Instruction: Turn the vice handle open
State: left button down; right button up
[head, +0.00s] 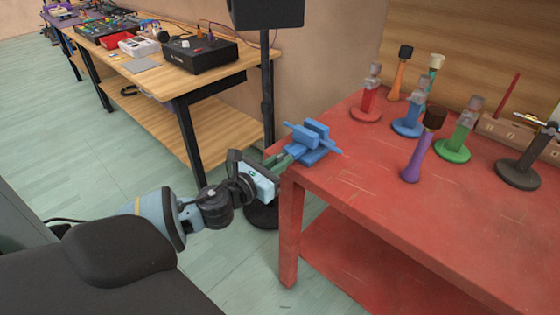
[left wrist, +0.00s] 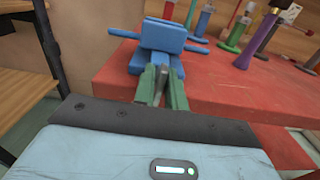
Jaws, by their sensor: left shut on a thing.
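A blue vice (head: 318,132) sits at the near left corner of the red table (head: 400,215). It also shows in the left wrist view (left wrist: 165,38), with a blue bar sticking out on both sides. My left gripper (head: 290,153) reaches in from the left at the vice's near side. Its green fingers, in the left wrist view (left wrist: 160,88), are close together and shut on a small part at the vice's front, which I take to be the vice handle. The fingers mostly hide that part, so its angle is unclear. My right gripper is not in view.
Red, blue and green stands (head: 458,146) and a purple-handled tool (head: 414,160) stand further back on the red table. A black pole (head: 267,95) rises behind my left gripper. A wooden bench (head: 170,78) with electronic boxes stands at the back left.

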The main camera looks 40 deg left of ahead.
pick_arm(q)
jog(key=shift+n, duration=0.3)
jog(key=shift+n+p, duration=0.4)
jog(key=shift+n, duration=0.5)
jog(key=n, duration=0.2)
jog(key=shift+a+r+n+p, duration=0.1)
jog(key=shift+a+n+p, duration=0.05)
jog(key=shift+n+p, duration=0.2)
jog(key=n+p, duration=0.1)
jog(key=n, duration=0.2)
jog(key=shift+n, duration=0.25)
jog(key=n+p, duration=0.1)
jog(key=n, duration=0.3)
jog(key=shift+a+p, duration=0.1)
jog(key=shift+p, duration=0.2)
jog(key=shift+f+n+p, duration=0.2)
jog(key=shift+n+p, duration=0.3)
jog(key=shift+n, duration=1.2)
